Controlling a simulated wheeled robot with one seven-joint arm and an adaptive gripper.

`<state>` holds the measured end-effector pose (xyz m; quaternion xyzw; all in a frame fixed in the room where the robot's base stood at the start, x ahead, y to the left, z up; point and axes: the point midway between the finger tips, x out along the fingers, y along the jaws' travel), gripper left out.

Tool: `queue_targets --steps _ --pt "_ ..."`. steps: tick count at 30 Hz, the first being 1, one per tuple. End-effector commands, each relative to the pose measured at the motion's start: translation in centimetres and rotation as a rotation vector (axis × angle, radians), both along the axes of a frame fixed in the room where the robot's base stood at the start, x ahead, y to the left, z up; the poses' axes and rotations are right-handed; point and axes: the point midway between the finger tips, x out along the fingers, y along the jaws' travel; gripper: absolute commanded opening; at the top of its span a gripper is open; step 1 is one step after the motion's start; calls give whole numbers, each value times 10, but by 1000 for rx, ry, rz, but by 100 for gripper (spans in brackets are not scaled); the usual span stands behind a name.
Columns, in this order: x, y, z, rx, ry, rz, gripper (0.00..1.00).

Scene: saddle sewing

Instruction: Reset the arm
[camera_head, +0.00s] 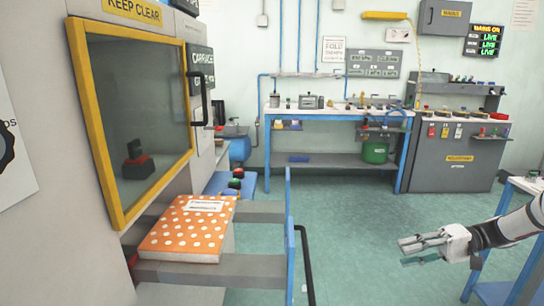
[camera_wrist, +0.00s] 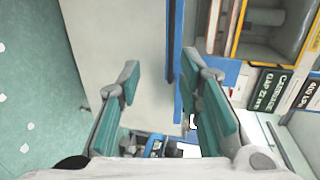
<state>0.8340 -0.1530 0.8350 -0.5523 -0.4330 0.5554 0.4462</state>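My gripper (camera_head: 404,252) is at the lower right of the head view, stretched out to the left from my arm over open floor. Its fingers are apart with nothing between them. In the wrist view my gripper (camera_wrist: 162,78) also shows its two teal-padded fingers spread wide and empty. It touches nothing that I can see. It is well to the right of the orange box with white dots (camera_head: 188,232), which lies on grey rails beside the machine.
A large machine with a yellow-framed window (camera_head: 140,125) fills the left. A blue-legged bench (camera_head: 340,114) and a grey cabinet (camera_head: 455,158) stand along the back wall. A blue post with a black handle (camera_head: 305,265) stands near the box. The green floor (camera_head: 350,215) between is clear.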

Motion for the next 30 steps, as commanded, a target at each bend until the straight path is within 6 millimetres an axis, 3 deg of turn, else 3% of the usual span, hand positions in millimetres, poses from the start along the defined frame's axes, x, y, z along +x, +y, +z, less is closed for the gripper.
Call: queue_targets --steps 8,17,23,30 --pt "-8 19 20 -82 40 45 33" --pt "-30 56 58 -244 105 124 33" --pt "-67 95 96 -443 157 184 33" --pt "-128 134 135 -702 189 213 33"
